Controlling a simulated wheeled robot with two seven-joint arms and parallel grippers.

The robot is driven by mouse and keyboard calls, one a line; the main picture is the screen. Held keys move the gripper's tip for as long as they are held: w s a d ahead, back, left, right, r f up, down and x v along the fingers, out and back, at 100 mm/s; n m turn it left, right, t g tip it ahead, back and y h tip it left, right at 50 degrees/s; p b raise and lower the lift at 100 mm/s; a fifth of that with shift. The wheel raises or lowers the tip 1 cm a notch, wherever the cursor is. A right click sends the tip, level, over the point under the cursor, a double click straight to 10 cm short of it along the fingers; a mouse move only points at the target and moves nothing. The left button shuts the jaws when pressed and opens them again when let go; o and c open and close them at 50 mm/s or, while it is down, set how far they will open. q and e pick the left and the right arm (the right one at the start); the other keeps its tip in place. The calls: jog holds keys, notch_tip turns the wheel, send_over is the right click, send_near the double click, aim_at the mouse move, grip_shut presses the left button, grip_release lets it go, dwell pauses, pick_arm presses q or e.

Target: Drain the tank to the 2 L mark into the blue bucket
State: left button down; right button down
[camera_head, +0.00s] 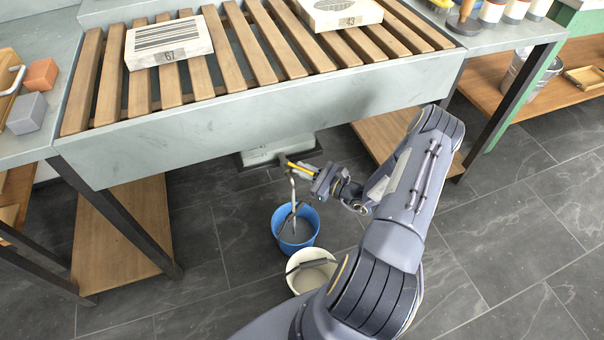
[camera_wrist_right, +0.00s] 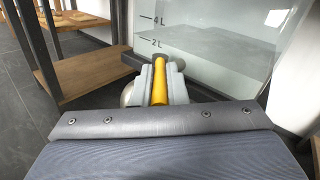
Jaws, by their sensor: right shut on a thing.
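The blue bucket (camera_head: 281,240) stands on the floor under the slatted table. The tank (camera_head: 272,150) is mostly hidden beneath the table in the head view. In the right wrist view its clear wall (camera_wrist_right: 225,75) carries 4 L and 2 L marks (camera_wrist_right: 155,42). A pale greyish surface shows through the wall near these marks, but its exact level is unclear. My right gripper (camera_head: 318,176) is shut on the yellow valve handle (camera_wrist_right: 160,82) at the tank's front. A pale curved spout or stream (camera_head: 293,192) runs down toward the bucket; I cannot tell which. My left gripper is out of view.
A white bucket (camera_head: 301,273) stands beside the blue one, near my right arm. Wooden lower shelves (camera_head: 125,235) flank the space. Floor at the right is clear.

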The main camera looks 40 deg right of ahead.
aim_at(290, 163)
jog(key=d+n+g+y+b, duration=0.1)
jog(key=n+y+b, duration=0.1)
jog(key=w+n+g+y+b, duration=0.1)
jog(key=n+g+y+b, duration=0.1)
jog(key=y, duration=0.1)
jog(key=w+d+n+g+y+b, duration=0.1)
jog(key=n+g+y+b, duration=0.1)
jog(key=b, duration=0.1)
jog(key=shift+d+f+y, duration=0.3)
jog(key=n+g+b, duration=0.1)
jog(key=n+g+y+b, duration=0.1)
jog(key=g, duration=0.1)
jog(key=w+n+g+y+b, duration=0.1)
jog(key=shift+w+d+r, duration=0.1)
jog(key=shift+d+r, duration=0.15)
jog(key=shift+d, duration=0.15)
jog(key=c, duration=1.5)
grip_release()
jog(key=shift+o, duration=0.2)
jog(key=shift+d, duration=0.1)
jog(key=p+v, duration=0.1)
jog(key=v, duration=0.6)
jog(key=shift+d, duration=0.35)
